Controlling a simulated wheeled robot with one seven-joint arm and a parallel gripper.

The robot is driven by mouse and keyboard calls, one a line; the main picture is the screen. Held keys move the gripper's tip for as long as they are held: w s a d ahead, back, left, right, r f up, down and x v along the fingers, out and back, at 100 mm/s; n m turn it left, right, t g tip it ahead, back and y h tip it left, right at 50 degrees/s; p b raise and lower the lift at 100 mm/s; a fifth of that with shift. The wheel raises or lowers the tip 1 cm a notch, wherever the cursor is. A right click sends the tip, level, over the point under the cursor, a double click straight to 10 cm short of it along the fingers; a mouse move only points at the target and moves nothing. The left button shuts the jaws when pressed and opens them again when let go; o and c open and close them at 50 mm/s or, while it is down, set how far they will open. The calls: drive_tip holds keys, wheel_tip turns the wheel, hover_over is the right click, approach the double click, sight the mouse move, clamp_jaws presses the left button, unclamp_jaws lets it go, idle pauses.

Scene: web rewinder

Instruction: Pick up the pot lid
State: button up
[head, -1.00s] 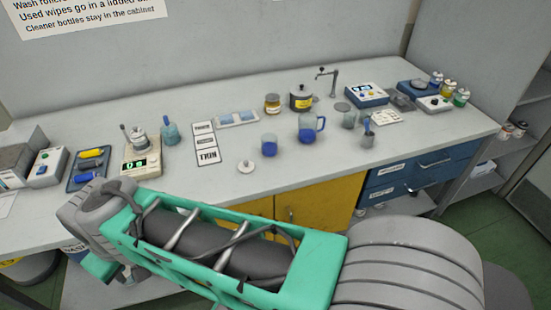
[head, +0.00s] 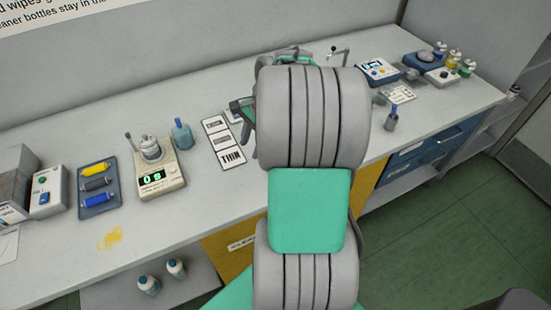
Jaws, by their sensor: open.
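My arm stands across the middle of the head view and hides the part of the bench where a lidded dark pot, a small white lid with a knob, and blue cups stood. No pot lid shows there now. My gripper (head: 244,118) is open and mostly hidden behind my grey arm joint. Only a dark and green part of it shows at the joint's left edge, above the bench, and what lies between its fingers is hidden.
On the bench (head: 130,115), a small metal pot (head: 150,148) sits on a scale (head: 160,181), beside a blue bottle (head: 182,134) and printed cards (head: 222,138). A tray (head: 97,185) of coloured rolls is at left. Devices (head: 378,70) and small bottles (head: 454,58) stand at right.

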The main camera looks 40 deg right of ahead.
drive_tip(key=s+d+f+m+y, duration=0.1)
drive_tip(key=s+d+f+m, duration=0.1)
drive_tip(key=d+m, duration=0.25)
drive_tip(key=s+d+f+m, duration=0.2)
drive_tip(key=d+m, duration=0.1)
drive_tip(key=d, duration=0.3)
drive_tip(key=shift+t, duration=0.4)
drive_tip(key=x, duration=0.4)
drive_tip(key=p+x, duration=0.1)
drive_tip(key=x, duration=0.2)
drive_tip(key=shift+s+a, duration=0.1)
drive_tip(key=shift+a, duration=0.2)
clamp_jaws()
